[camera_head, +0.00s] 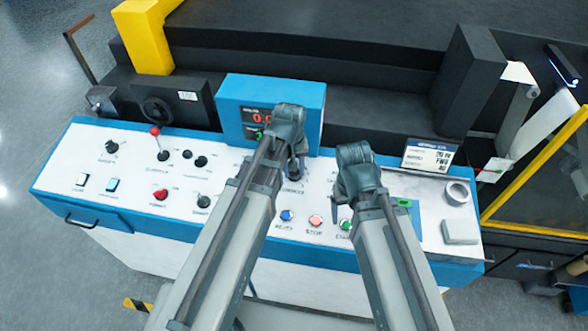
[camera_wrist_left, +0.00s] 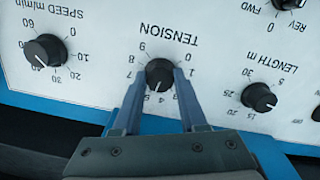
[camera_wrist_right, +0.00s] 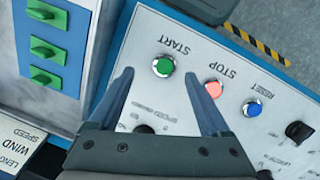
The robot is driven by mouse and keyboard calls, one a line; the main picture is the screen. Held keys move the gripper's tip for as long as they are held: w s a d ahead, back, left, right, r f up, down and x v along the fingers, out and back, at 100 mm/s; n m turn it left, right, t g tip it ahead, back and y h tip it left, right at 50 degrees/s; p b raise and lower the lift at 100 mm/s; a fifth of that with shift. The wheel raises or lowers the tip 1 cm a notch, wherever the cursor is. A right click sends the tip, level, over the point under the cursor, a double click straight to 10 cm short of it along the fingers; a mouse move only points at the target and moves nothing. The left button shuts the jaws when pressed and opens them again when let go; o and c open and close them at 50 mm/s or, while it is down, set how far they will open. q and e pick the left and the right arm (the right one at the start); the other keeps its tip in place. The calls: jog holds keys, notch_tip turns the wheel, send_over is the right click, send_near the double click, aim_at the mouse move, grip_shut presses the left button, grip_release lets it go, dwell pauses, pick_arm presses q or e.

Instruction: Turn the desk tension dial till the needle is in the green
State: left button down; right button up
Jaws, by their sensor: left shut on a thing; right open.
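The tension dial (camera_wrist_left: 159,73) is a black knob on the white panel, under the printed word TENSION in the left wrist view. Its white pointer line is towards the 4 and 5 marks. My left gripper (camera_wrist_left: 160,80) is shut on it, one finger on each side; in the head view the left gripper (camera_head: 297,168) covers the dial. My right gripper (camera_wrist_right: 157,76) is open and empty, with the green START button (camera_wrist_right: 163,66) seen between its fingertips. I can make out no needle or green band in any view.
A blue display box (camera_head: 310,97) with partly hidden red digits stands behind the left gripper. The speed knob (camera_wrist_left: 43,50) and length knob (camera_wrist_left: 258,97) flank the dial.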

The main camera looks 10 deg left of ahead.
aim_at(291, 175)
pick_arm(q)
jog(key=shift+n, duration=1)
jog(key=shift+c, duration=2.2)
grip_release()
jog(key=shift+r, duration=0.15)
pick_arm(e)
jog(key=shift+r, duration=0.1)
pick_arm(q)
notch_tip(291, 175, up, 14)
jog(key=s+p, duration=0.1)
jog(key=p, duration=1.2)
jog(key=shift+a+f+p, duration=0.25)
jog(key=shift+a+p, duration=0.1)
jog(key=shift+p, duration=0.05)
pick_arm(e)
notch_tip(291, 175, up, 14)
jog(key=shift+f, duration=0.25)
pick_arm(q)
jog(key=shift+s, duration=0.1)
